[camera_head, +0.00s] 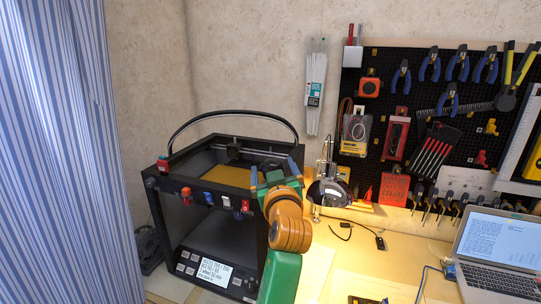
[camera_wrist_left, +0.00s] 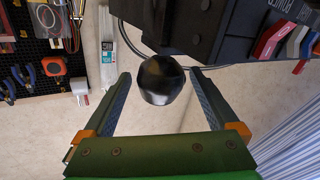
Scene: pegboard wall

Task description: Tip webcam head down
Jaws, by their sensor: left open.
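The webcam head appears as a glossy black rounded body (camera_wrist_left: 161,80) in the left wrist view. It sits between the tips of my left gripper (camera_wrist_left: 161,74), with gaps showing on both sides. My right gripper is not in view.
The black 3D printer (camera_head: 187,255) stands directly left of my left arm. A pegboard (camera_head: 387,60) with tools hangs behind. A laptop (camera_head: 497,246) sits at the far right of the bench.

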